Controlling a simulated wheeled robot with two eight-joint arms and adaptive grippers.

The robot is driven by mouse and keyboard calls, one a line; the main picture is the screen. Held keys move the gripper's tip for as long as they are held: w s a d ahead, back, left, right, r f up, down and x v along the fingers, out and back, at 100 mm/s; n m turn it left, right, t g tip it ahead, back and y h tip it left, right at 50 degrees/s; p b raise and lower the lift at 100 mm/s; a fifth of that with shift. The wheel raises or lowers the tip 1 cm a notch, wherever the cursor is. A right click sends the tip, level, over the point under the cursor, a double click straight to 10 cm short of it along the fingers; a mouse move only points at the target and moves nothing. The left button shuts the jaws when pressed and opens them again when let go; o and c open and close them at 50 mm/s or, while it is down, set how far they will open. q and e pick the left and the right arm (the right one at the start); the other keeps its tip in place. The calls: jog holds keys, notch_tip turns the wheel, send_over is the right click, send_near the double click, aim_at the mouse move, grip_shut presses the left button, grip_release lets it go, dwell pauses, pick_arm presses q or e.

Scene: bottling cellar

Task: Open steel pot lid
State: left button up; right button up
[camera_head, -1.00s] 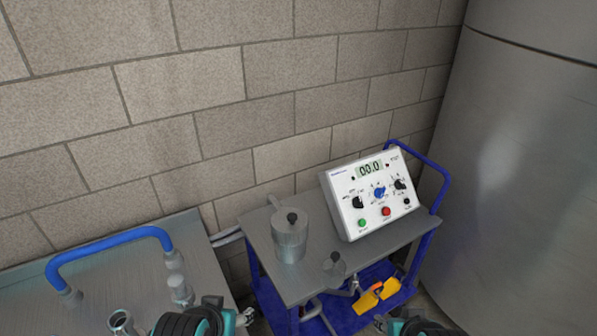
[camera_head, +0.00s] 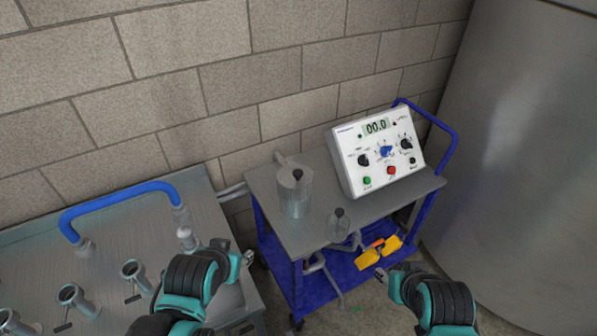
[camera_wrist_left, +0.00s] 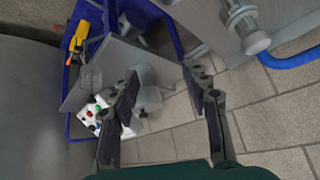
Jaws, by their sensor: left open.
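The steel pot (camera_head: 294,200) stands upright on the grey top of the blue cart, at its left rear. Its lid (camera_head: 287,181) is on, with a black knob; a grey handle sticks out toward the wall. My left gripper (camera_head: 249,257) is open, in front of and left of the pot, apart from it. In the left wrist view my left gripper (camera_wrist_left: 172,95) has both fingers spread and empty, and the pot (camera_wrist_left: 150,97) shows beyond them, partly hidden by one finger. My right gripper (camera_head: 381,275) is low in front of the cart; its jaws are too small to read.
A white control box (camera_head: 377,170) fills the cart's right side. A yellow tool (camera_head: 380,252) lies on the lower shelf.

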aim_at(295, 175)
pick_arm(q)
jog(key=w+a+r+m+t, duration=0.1)
jog(key=w+r+m+t, duration=0.25)
jog(key=w+m, duration=0.35)
jog(key=w+a+r+m+t+y+b, duration=0.1)
jog(key=w+a+r+m+t, duration=0.25)
jog(key=w, duration=0.55)
jog(key=w+d+r+m+t, duration=0.1)
jog(key=w+r+m+t, duration=0.25)
jog(key=w+m, duration=0.4)
jog(key=w+d+f+m+g+h, duration=0.1)
jog(key=d+f+m+h, duration=0.2)
jog(key=m, duration=0.5)
jog(key=w+d+f+m+g+h, duration=0.1)
jog(key=d+f+m+h, duration=0.3)
jog(key=m, duration=0.4)
jog(key=w+d+f+m+g+h+b, duration=0.1)
jog(key=w+d+f+m+h, duration=0.2)
jog(key=d+f+m, duration=0.3)
jog(key=shift+w+f+m+h, duration=0.15)
jog(key=shift+m+h, duration=0.45)
jog(key=shift+m, duration=0.3)
jog(key=shift+d+f, duration=0.2)
jog(key=shift+f, duration=0.05)
jog(key=b+x, duration=0.1)
jog(key=x, duration=0.6)
jog(key=shift+w+d, duration=0.15)
jog(key=shift+d, duration=0.05)
jog(key=shift+r, duration=0.1)
